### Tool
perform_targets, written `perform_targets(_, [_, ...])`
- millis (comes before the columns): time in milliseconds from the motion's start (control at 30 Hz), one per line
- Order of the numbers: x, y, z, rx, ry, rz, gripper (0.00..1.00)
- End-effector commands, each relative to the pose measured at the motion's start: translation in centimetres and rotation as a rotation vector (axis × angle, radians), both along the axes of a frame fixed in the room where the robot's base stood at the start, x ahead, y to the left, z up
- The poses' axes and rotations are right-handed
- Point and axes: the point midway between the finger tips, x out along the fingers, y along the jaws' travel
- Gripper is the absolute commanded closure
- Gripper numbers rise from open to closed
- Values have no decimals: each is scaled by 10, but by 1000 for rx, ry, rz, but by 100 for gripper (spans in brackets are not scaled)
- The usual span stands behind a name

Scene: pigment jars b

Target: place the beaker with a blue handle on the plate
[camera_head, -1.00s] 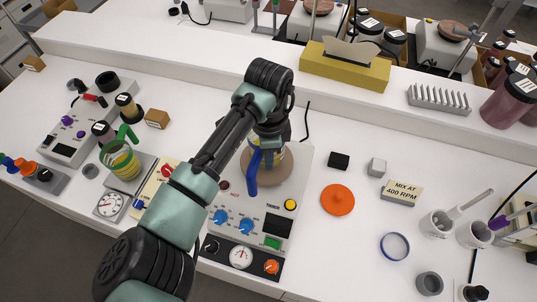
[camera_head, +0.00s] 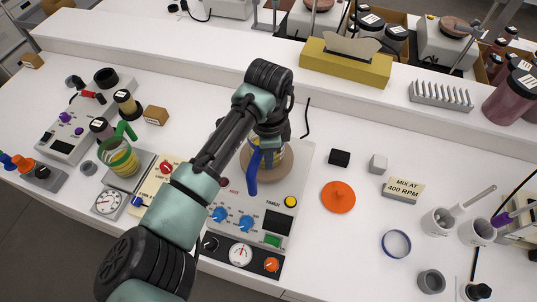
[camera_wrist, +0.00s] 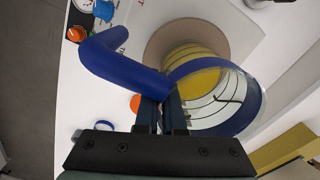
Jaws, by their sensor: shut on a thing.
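The beaker with a blue handle (camera_wrist: 215,95) is clear glass with yellow contents and dark markings. My gripper (camera_wrist: 165,115) is shut on it at the rim beside the blue handle (camera_wrist: 125,65). In the head view the handle (camera_head: 252,172) shows below my gripper (camera_head: 268,140), and my arm hides much of the beaker. The beaker is over or on the round tan plate (camera_head: 277,168) of the hotplate stirrer. The same plate (camera_wrist: 160,45) shows behind the beaker in the wrist view. I cannot tell whether the beaker's base touches it.
The stirrer's panel (camera_head: 245,215) has several knobs. A green-handled beaker (camera_head: 122,160) stands on a scale at left. An orange disc (camera_head: 338,197), a black block (camera_head: 339,158) and a grey cube (camera_head: 378,163) lie to the right. A yellow tissue box (camera_head: 345,65) sits on the shelf behind.

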Motion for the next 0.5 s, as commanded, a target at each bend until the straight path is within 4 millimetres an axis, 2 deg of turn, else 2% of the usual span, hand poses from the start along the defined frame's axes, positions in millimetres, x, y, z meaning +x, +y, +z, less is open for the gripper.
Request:
perform_targets(133, [0,0,-3,0,-1,0,100])
perform_targets(200, [1,0,-3,0,-2,0,85])
perform_targets(333, [0,0,-3,0,-1,0,62])
perform_targets(367, [0,0,-3,0,-1,0,59])
perform_targets(500, [0,0,-3,0,-1,0,59])
